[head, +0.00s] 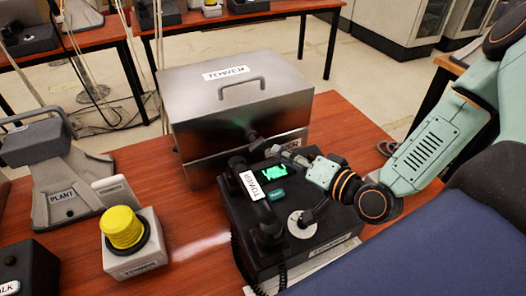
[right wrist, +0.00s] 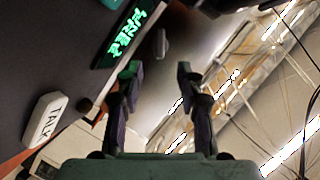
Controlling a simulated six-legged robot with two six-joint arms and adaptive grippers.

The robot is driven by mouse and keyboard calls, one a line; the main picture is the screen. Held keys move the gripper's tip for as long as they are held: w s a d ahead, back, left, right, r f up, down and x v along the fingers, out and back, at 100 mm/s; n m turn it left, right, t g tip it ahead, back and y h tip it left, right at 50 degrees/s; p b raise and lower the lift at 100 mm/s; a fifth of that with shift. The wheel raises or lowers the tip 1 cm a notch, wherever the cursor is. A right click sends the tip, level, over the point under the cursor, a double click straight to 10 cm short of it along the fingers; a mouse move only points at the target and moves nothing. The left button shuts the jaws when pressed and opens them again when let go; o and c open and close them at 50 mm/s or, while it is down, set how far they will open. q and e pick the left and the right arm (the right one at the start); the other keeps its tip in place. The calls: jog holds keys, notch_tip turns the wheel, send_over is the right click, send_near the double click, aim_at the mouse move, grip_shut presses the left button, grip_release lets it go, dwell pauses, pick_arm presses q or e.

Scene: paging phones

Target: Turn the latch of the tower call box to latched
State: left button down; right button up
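The tower call box (head: 240,100) is a grey metal box with a carry handle on its lid and TOWER labels on lid and front. Its lid looks closed. A dark knob-like piece, apparently the latch (head: 254,137), is on its front; a small grey piece also shows beyond my fingertips in the right wrist view (right wrist: 162,44). Its turn position is unclear. My right gripper (head: 284,154) is above the black phone base, close to the box front and short of the latch. In the right wrist view its fingers (right wrist: 159,72) are apart with nothing between them. My left gripper is out of view.
The black phone base (head: 325,240) with a TOWER handset (head: 258,200) and lit green display (head: 274,172) stands before the box. A yellow button (head: 123,227) on a grey base and a PLANT unit (head: 65,190) stand left. Bare table (head: 345,125) lies right of the box.

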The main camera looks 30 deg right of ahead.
aim_at(261, 145)
jog(key=shift+w+a+f, duration=0.2)
jog(key=shift+w+a, duration=0.1)
jog(key=shift+w, duration=0.25)
jog(key=shift+w+f+b, duration=0.2)
jog(key=shift+w+b, duration=0.5)
jog(key=shift+b, duration=0.25)
jog(key=b+x, duration=0.1)
jog(key=x, duration=0.3)
jog(key=shift+a, duration=0.15)
jog(key=shift+w+b, duration=0.4)
jog(key=shift+w, duration=0.05)
jog(key=shift+w+a, duration=0.15)
jog(key=shift+w, duration=0.15)
jog(key=shift+s, duration=0.15)
jog(key=c, duration=0.3)
grip_shut()
